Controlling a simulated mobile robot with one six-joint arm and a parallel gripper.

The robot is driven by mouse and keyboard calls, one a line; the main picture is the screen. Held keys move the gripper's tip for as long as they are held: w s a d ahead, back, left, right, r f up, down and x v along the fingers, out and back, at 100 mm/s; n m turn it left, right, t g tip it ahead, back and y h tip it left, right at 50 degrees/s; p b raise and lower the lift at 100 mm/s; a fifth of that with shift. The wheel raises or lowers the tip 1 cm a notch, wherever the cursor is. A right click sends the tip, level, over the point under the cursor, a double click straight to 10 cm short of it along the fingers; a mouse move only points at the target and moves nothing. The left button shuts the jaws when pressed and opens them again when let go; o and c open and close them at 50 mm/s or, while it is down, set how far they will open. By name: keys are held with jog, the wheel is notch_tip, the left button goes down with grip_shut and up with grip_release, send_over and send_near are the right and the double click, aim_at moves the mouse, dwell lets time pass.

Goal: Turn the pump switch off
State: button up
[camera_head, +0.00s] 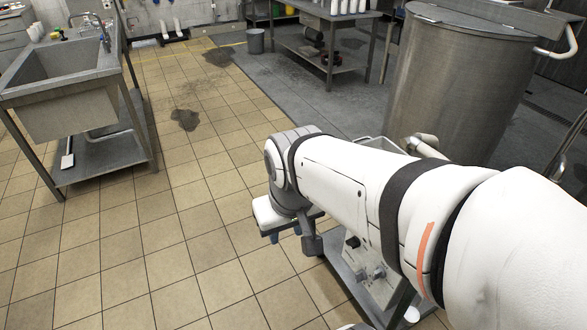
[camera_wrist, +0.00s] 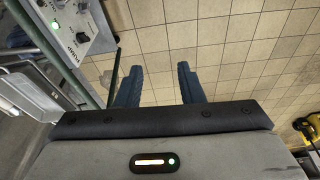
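A grey control panel (camera_wrist: 75,28) is at the upper left of the wrist view. In the head view the panel (camera_head: 367,268) sits low on a cart, partly hidden behind my arm. My gripper (camera_wrist: 160,68) points down over floor tiles, to the right of the panel and apart from it. Its two blue fingers are spread with nothing between them. In the head view my gripper (camera_head: 286,241) is left of the panel. The knob's exact setting is too small to tell.
A large steel vessel (camera_head: 455,80) stands behind my arm at the right. A steel sink (camera_head: 65,80) is at the left and a work table (camera_head: 325,25) at the back. A yellow object (camera_wrist: 308,130) shows at the wrist view's right edge.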

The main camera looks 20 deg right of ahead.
jog(key=d+f+g+h+b, duration=0.4)
jog(key=d+f+b, duration=0.2)
jog(key=f, duration=0.5)
jog(key=n+g+h+b, duration=0.2)
jog(key=h+b, duration=0.9)
jog(key=b, duration=0.2)
send_near(349, 245)
jog(key=s+r, duration=0.6)
jog(key=s, duration=0.2)
jog(key=w+d+f+n+t+h+b, duration=0.1)
jog(key=w+f+n+t+h+b, duration=0.3)
jog(key=f, duration=0.5)
jog(key=shift+m+t+y, duration=0.3)
jog(key=shift+m+y, duration=0.2)
jog(key=shift+m, duration=0.1)
jog(key=d, duration=0.2)
jog(key=w+d, duration=0.1)
jog(key=d, duration=0.2)
jog(key=w+d, duration=0.1)
jog(key=d, duration=0.2)
jog(key=shift+r, duration=0.2)
jog(key=shift+c, duration=0.5)
